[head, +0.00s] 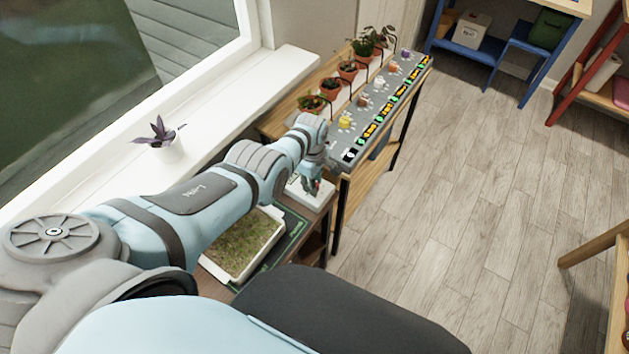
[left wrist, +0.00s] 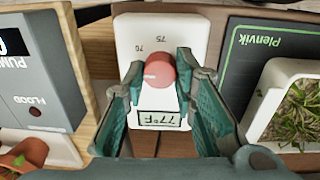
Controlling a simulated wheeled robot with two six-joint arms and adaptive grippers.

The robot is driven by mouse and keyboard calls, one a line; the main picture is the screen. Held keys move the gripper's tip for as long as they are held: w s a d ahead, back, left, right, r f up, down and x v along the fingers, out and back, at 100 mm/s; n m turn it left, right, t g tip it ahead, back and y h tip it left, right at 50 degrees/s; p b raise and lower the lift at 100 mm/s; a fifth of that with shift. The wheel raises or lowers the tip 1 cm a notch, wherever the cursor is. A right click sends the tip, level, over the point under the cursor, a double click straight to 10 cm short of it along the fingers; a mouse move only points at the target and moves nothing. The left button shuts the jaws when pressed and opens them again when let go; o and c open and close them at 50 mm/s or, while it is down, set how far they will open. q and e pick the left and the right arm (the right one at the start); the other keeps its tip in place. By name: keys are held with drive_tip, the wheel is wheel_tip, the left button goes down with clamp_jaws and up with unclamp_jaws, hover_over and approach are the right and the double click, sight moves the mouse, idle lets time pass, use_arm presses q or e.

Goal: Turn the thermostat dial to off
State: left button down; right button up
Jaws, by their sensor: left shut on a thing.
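The thermostat (left wrist: 130,32) is a white plate with a red round dial (left wrist: 160,72), the marks 70 and 75 above the dial, and a small display reading 77°F below it. A pale mark on the dial points left in the left wrist view. No off mark is visible; part of the plate is hidden by the fingers. In the head view the white plate (head: 297,192) lies under my left gripper (head: 314,186). My left gripper (left wrist: 160,74) is shut on the dial, one finger on each side. My right gripper is not in view.
A grey control panel (left wrist: 37,62) stands left of the thermostat in the wrist view. Several potted plants (head: 331,86) line the bench. A purple plant (head: 165,146) stands on the windowsill.

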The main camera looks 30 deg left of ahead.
use_arm(q)
drive_tip(key=shift+n, duration=1)
drive_tip(key=c, duration=1.3)
unclamp_jaws()
drive_tip(key=shift+r, duration=0.1)
drive_tip(key=shift+w+r, duration=0.1)
drive_tip(key=shift+r, duration=0.2)
wheel_tip(320, 180, up, 11)
drive_tip(key=shift+s, duration=0.35)
drive_tip(key=shift+r, duration=0.1)
